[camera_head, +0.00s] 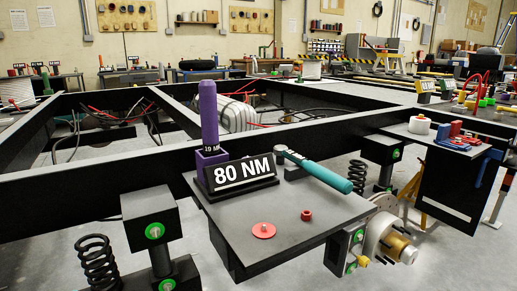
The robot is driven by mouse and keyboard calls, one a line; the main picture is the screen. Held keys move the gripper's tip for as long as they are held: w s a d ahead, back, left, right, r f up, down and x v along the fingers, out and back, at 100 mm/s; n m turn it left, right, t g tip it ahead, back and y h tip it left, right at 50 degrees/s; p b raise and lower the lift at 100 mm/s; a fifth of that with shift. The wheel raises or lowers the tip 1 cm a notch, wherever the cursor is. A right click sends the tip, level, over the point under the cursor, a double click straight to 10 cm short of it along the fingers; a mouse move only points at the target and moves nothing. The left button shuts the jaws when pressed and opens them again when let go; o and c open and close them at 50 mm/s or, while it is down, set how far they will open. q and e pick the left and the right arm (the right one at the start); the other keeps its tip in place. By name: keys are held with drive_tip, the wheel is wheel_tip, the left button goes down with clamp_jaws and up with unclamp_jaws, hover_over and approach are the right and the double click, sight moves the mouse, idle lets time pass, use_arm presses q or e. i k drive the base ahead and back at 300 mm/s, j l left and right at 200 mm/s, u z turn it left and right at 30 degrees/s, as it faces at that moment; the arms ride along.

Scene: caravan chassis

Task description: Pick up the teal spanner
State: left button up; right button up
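The teal spanner (325,174) lies on a small grey shelf (320,238) fixed to the front rail of the chassis. Its thick teal handle points towards the front right, and its metal head end is at the back left near the rail. The head end seems to rest on a low dark block, and the handle reaches the shelf's right edge. Neither of my grippers is in view, so nothing is seen touching the spanner.
A black "80 NM" sign (241,174) and a purple upright tool (209,118) marked 19 stand left of the spanner. A red disc (263,230) and a small red nut (306,215) lie in front. A second shelf (425,133) with parts is at right.

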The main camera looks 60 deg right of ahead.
sight(345, 186)
drive_tip(key=z, duration=2.2)
